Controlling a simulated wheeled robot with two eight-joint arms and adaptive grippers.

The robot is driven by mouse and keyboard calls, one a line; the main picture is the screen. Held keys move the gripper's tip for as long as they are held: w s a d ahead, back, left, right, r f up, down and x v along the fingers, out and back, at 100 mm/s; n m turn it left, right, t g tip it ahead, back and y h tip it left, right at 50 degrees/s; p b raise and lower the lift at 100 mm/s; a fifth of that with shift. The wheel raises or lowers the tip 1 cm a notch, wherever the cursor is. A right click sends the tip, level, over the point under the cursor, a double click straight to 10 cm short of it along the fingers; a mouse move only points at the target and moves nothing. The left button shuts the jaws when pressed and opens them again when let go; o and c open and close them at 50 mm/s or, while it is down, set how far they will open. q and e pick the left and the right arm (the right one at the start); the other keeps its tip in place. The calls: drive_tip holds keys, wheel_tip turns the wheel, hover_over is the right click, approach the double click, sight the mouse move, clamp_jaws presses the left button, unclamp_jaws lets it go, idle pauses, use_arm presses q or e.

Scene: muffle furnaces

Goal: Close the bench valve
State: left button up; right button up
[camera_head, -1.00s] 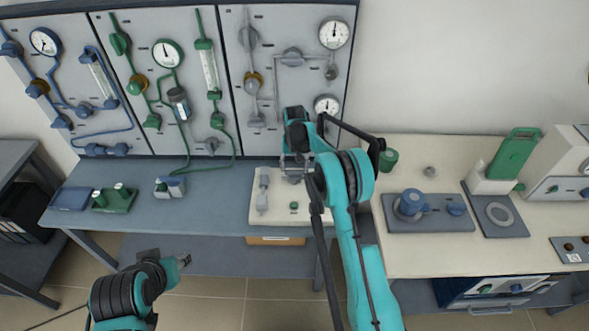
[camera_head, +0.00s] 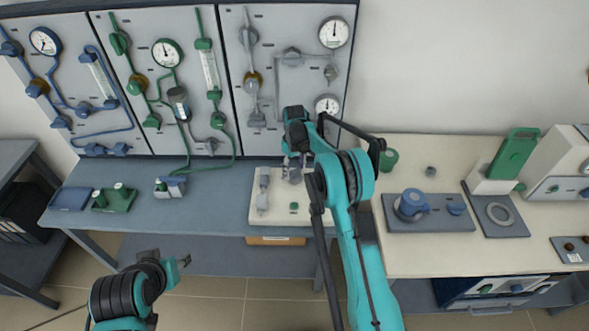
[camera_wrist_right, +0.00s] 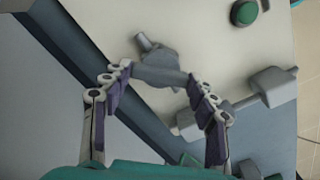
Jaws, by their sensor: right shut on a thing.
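The bench valve is a grey fitting with a small handle on a cream board (camera_head: 274,212) on the blue-grey bench. In the right wrist view its grey handle (camera_wrist_right: 160,66) lies between the two fingertips of my right gripper (camera_wrist_right: 160,80). In the head view my right gripper (camera_head: 291,170) reaches down onto the valve and partly hides it. It is shut on the handle. My left gripper (camera_head: 184,265) is in front of the bench at lower left, away from the valve. Its finger opening is too small to judge.
A grey cylindrical fitting (camera_head: 263,192) and a green button (camera_head: 294,206) share the board. A gas panel (camera_head: 280,90) with gauges and pipes stands behind. At right, a cream table (camera_head: 440,250) carries a blue-lidded device (camera_head: 413,203).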

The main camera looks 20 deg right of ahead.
sight(295, 171)
drive_tip(key=n, duration=0.4)
drive_tip(key=shift+n, duration=0.3)
drive_tip(key=n, duration=0.4)
drive_tip(key=shift+n, duration=0.3)
drive_tip(key=o, duration=1.2)
drive_tip(key=shift+c, duration=0.2)
wheel_tip(295, 171, up, 12)
